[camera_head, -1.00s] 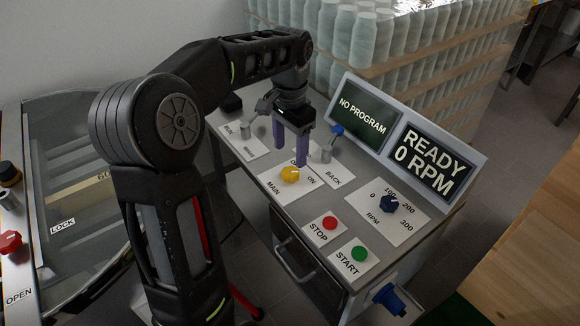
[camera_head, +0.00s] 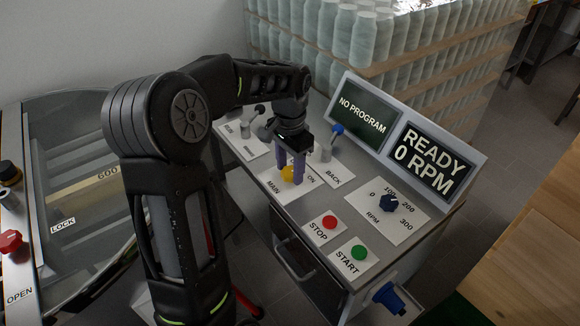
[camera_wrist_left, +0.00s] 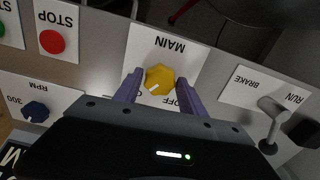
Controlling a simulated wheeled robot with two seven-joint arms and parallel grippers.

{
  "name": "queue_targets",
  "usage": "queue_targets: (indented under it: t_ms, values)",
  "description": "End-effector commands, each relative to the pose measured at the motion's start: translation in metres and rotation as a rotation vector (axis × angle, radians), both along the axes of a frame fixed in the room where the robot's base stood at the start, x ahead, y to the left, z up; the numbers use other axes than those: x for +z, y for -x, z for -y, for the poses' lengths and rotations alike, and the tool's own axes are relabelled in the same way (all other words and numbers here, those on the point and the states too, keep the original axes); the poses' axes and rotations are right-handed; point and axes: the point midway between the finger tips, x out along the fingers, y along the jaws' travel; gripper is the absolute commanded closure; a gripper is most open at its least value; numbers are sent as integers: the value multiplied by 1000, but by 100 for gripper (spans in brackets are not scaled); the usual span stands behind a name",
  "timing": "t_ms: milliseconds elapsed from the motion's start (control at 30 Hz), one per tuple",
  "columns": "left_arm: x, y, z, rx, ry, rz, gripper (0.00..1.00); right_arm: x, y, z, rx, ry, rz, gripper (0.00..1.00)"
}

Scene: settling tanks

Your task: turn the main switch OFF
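The yellow main switch knob (camera_head: 287,175) sits on the white MAIN plate (camera_head: 277,188) of the control desk. It also shows in the left wrist view (camera_wrist_left: 159,78), where its white mark points down-left, toward the partly hidden ON label. The OFF label is partly covered by a finger. My left gripper (camera_head: 290,173) is over the plate, pointing down, with its purple fingers open on both sides of the knob. In the left wrist view the gripper (camera_wrist_left: 159,88) shows small gaps between fingers and knob. My right gripper is in no view.
The red STOP button (camera_head: 330,222), green START button (camera_head: 359,253) and blue RPM knob (camera_head: 389,203) are nearby. A grey lever with a blue top (camera_head: 331,143) stands close behind the gripper. Screens (camera_head: 434,162) read READY 0 RPM and NO PROGRAM.

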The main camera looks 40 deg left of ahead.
Motion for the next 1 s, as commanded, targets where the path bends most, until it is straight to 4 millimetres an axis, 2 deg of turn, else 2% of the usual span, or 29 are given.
queue_targets:
  t_ms: [67, 567, 1000]
  values:
    - [0, 0, 0, 0, 0, 0, 60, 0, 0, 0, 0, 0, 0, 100]
    - [0, 0, 0, 0, 0, 1, 100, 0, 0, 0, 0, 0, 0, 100]
    - [1, -1, 0, 69, 0, 1, 100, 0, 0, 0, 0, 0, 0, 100]
